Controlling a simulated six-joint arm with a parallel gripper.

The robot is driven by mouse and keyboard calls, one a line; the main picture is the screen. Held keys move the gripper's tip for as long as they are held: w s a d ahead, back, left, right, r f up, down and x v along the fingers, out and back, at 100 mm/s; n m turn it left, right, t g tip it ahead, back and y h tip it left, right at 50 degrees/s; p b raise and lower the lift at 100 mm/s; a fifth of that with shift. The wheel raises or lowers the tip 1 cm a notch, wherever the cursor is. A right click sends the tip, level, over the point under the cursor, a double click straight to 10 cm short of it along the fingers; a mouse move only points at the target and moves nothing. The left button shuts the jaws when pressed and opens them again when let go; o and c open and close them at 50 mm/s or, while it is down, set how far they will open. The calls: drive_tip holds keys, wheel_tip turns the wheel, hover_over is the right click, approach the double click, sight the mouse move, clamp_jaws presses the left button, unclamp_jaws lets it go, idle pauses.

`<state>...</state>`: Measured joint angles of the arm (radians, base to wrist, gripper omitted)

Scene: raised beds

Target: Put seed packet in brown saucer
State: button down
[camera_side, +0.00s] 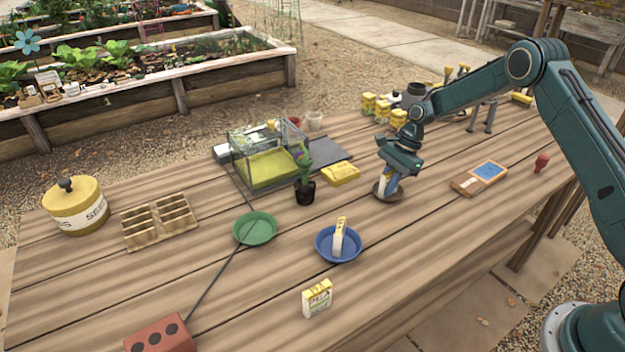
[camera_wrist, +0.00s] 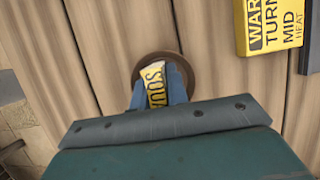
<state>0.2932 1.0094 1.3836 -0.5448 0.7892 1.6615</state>
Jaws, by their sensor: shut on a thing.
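My gripper (camera_side: 389,183) points down over the brown saucer (camera_side: 377,194), with its blue fingers low at the saucer. In the wrist view, my gripper (camera_wrist: 160,92) is shut on a yellow and white seed packet (camera_wrist: 154,84) with dark lettering. The packet's top shows between the fingers. The round brown saucer (camera_wrist: 140,69) lies behind and below it. I cannot tell whether the packet's bottom touches the saucer. The side view shows only a pale sliver of the packet at the fingers.
A blue saucer (camera_side: 322,246) holds another packet (camera_side: 339,236). A green saucer (camera_side: 255,228) has a dark cable beside it. A yellow-white packet (camera_side: 317,298) stands near the front. A blue-topped wooden tray (camera_side: 466,185) is right.

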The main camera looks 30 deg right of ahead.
drive_tip(key=c, duration=1.6)
unclamp_jaws()
drive_tip(key=shift+c, duration=0.2)
drive_tip(key=shift+r, duration=0.1)
drive_tip(key=v, duration=1.2)
